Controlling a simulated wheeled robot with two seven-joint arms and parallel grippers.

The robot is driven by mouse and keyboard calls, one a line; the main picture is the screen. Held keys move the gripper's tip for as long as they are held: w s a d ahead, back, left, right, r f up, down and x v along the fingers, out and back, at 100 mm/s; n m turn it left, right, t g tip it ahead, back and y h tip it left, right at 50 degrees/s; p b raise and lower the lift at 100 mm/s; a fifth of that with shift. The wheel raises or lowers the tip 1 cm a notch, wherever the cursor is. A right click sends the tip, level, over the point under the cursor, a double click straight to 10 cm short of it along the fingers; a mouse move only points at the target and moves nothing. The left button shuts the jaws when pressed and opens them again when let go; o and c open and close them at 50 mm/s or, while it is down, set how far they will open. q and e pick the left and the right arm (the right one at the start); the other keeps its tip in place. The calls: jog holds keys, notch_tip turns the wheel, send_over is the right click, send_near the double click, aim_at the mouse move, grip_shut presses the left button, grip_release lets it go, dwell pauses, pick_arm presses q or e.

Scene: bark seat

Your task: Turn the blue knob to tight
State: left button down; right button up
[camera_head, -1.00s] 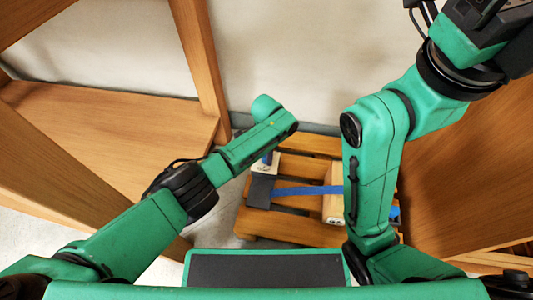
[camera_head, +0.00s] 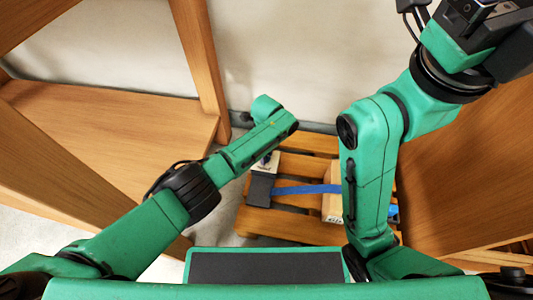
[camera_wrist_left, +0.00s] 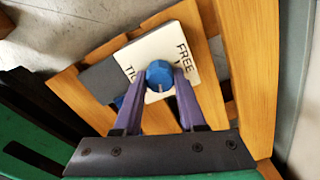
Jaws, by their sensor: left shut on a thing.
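The blue knob (camera_wrist_left: 159,74) stands on a white plate (camera_wrist_left: 152,46) marked "FREE" on the right, with partly covered lettering starting "TI" on the left. A pale mark on the knob points to the bottom of the left wrist view. My left gripper (camera_wrist_left: 160,80) has its purple fingers on either side of the knob, shut on it. In the head view the plate (camera_head: 266,161) shows just under my left forearm, which hides most of the gripper. My right arm reaches to the top right; its fingers are not seen.
The plate sits on a grey block (camera_head: 260,189) on a slatted wooden seat (camera_head: 285,225). A blue strap (camera_head: 305,189) runs from the block to a wooden block (camera_head: 331,205). Wooden shelving (camera_head: 110,125) stands left and a wooden panel (camera_head: 465,175) right.

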pick_arm(q)
jog(key=m, duration=0.3)
jog(key=shift+s+m, duration=0.1)
jog(key=shift+m, duration=0.3)
jog(key=m, duration=0.3)
jog(key=shift+m, duration=0.3)
jog(key=m, duration=0.2)
jog(key=shift+m, duration=0.3)
jog(key=m, duration=0.2)
jog(key=shift+a+m, duration=0.1)
jog(key=shift+m, duration=0.7)
jog(key=shift+c, duration=2.3)
grip_release()
